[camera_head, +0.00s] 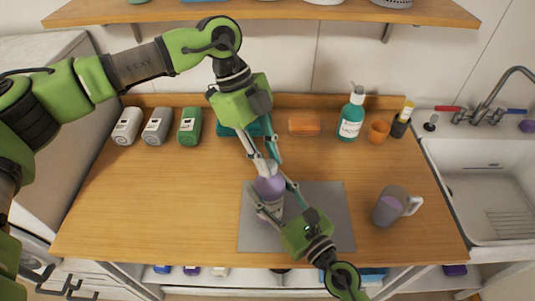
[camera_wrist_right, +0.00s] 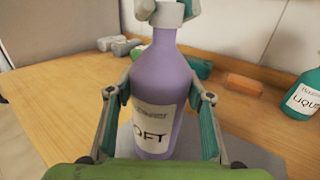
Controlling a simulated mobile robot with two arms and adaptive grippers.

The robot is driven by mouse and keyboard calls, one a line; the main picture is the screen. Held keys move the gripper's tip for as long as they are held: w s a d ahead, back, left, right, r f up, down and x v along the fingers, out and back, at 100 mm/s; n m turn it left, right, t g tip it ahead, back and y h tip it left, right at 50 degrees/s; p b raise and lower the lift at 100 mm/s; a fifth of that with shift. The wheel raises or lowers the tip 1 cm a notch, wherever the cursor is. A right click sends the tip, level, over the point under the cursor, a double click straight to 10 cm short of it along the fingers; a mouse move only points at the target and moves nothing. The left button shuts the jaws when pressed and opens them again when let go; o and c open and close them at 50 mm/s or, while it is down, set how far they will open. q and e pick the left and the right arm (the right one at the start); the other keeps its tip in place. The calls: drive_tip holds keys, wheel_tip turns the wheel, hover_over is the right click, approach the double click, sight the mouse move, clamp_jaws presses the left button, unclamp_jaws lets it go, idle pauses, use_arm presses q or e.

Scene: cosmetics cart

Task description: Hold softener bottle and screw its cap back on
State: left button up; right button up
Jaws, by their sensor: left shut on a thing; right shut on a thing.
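The softener bottle (camera_head: 270,187) is purple with a white label and stands upright on the grey mat (camera_head: 330,225). It also shows large in the right wrist view (camera_wrist_right: 155,75), with part of the label reading "OFT". My right gripper (camera_head: 268,195) is shut around the bottle's body, one finger on each side. The pale cap (camera_wrist_right: 168,14) is at the top of the bottle's neck. My left gripper (camera_head: 262,160) reaches down from above and is shut on the cap; its fingertips show at the top of the right wrist view. How tightly the cap sits on the thread cannot be told.
A teal liquid bottle (camera_head: 351,115), an orange cup (camera_head: 378,131) and an orange block (camera_head: 304,126) are at the back. Several small containers (camera_head: 157,126) stand back left. The sink (camera_head: 485,190) is at right.

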use_arm(q)
drive_tip(key=shift+f, duration=0.55)
idle(0.4)
